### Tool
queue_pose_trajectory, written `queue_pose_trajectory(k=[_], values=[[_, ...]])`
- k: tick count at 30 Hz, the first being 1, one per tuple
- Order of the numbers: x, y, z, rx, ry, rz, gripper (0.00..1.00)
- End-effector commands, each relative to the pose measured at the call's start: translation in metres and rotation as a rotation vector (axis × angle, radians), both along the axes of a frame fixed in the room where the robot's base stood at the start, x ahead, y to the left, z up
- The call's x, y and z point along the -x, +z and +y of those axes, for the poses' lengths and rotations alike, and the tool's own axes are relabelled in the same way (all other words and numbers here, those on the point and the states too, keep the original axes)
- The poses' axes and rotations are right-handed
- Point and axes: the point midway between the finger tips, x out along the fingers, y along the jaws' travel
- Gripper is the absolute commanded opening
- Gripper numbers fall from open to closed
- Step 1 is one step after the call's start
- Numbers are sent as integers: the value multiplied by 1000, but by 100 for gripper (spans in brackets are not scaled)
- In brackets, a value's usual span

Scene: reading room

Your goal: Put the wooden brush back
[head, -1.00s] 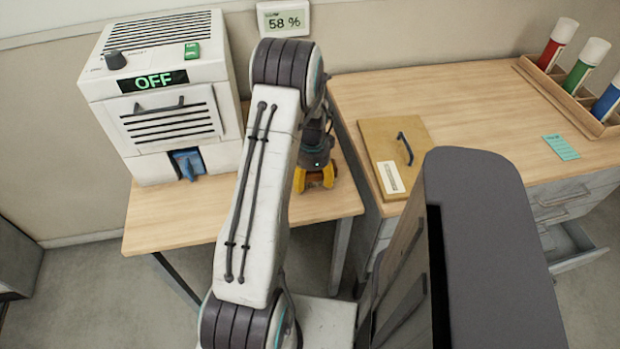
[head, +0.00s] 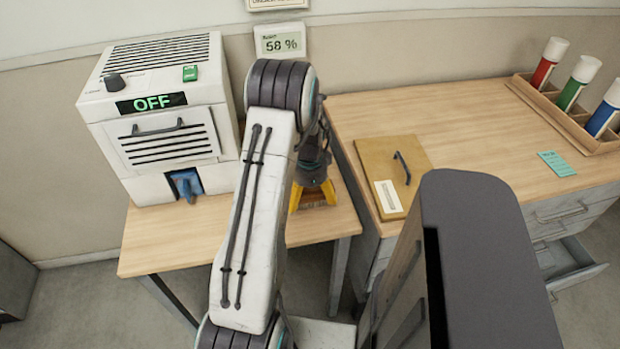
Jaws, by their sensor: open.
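My gripper (head: 313,197), with yellow fingers, points down over the small wooden table (head: 170,238), near its right end. Its fingers are apart. A small brownish thing shows between and behind the fingers, low at the table top; it may be the wooden brush, but the fingers and arm hide too much to tell. No other brush is visible.
A white machine (head: 160,120) reading OFF stands on the table's left, its blue part (head: 187,184) in front. The right desk (head: 450,115) holds a wooden panel with a handle (head: 377,165), a green card (head: 557,164) and a bottle rack (head: 560,118). A drawer (head: 572,268) is open.

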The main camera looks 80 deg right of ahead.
Motion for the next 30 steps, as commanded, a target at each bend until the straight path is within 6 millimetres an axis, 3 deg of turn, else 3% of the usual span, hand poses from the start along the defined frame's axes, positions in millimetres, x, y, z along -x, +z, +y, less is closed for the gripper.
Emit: queue_pose_trajectory(k=[6, 16, 21, 30], values=[[0, 39, 0, 7, 0, 1, 95], [1, 86, 1, 4, 0, 0, 95], [1, 101, 2, 2, 0, 0, 95], [-4, 110, 3, 2, 18, 1, 95]])
